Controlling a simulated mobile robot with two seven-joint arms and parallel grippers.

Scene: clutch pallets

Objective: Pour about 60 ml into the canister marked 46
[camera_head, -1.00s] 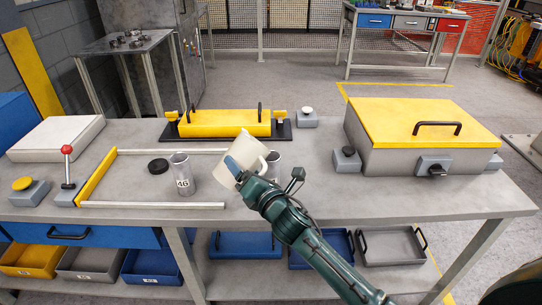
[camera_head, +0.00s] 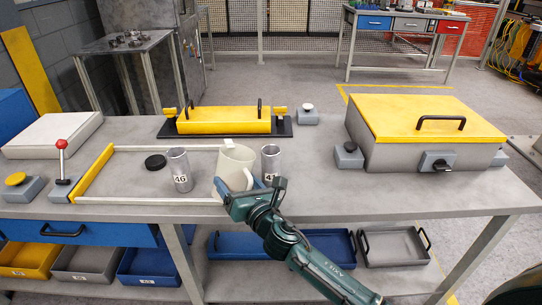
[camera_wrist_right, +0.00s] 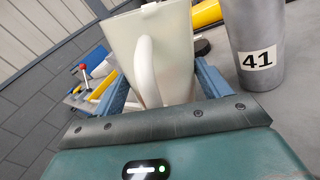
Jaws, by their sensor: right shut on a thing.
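The canister marked 46 (camera_head: 180,168) is a grey metal cylinder standing upright and open on the bench, left of a cream jug (camera_head: 234,165). My right gripper (camera_head: 246,190) is shut on the jug, with its two blue fingers around the handle side. The jug looks about upright, between the canister marked 46 and a second grey canister (camera_head: 270,160). The wrist view shows this second canister (camera_wrist_right: 258,40) marked 41, right of the jug (camera_wrist_right: 180,50) and its handle. The liquid levels inside are hidden. My left gripper is out of view.
A black lid (camera_head: 155,162) lies left of the canister marked 46, inside a low frame (camera_head: 150,199) with a yellow left side. A red-knobbed lever (camera_head: 62,168) stands farther left. A yellow-lidded box (camera_head: 425,120) stands right. The bench front right is clear.

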